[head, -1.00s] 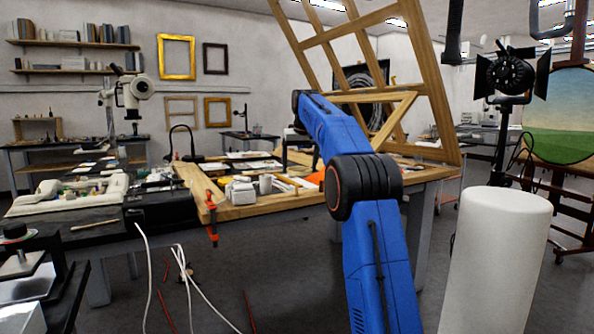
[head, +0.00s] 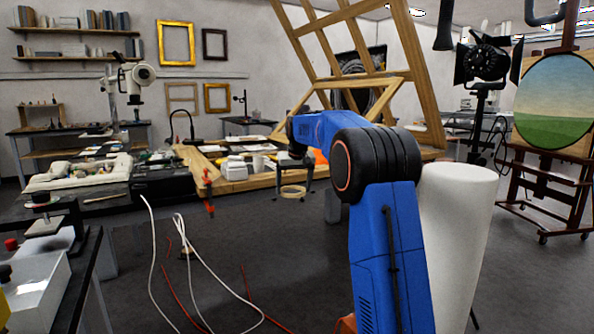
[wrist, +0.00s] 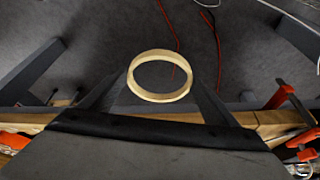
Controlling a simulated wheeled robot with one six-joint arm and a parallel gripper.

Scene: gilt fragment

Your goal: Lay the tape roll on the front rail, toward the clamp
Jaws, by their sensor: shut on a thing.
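The cream tape roll (head: 292,195) is a flat open ring, held in front of the bench's near edge in the head view. In the wrist view the tape roll (wrist: 160,97) sits between the fingertips, over the grey floor. My gripper (head: 293,187) is shut on it; its two dark fingers show in the wrist view (wrist: 160,77). The front rail (head: 243,184) is the wooden beam along the bench front. In the wrist view the rail (wrist: 255,118) runs beside the roll, apart in the picture. The orange-red clamp (head: 208,188) grips the rail's left end; it also shows at right in the wrist view (wrist: 287,97).
White containers (head: 236,167) stand on the bench behind the rail. A tilted wooden frame (head: 415,75) rises at the bench's right. A white cylinder (head: 460,240) stands near my arm. Cables (head: 190,265) lie over the floor. The floor before the bench is otherwise open.

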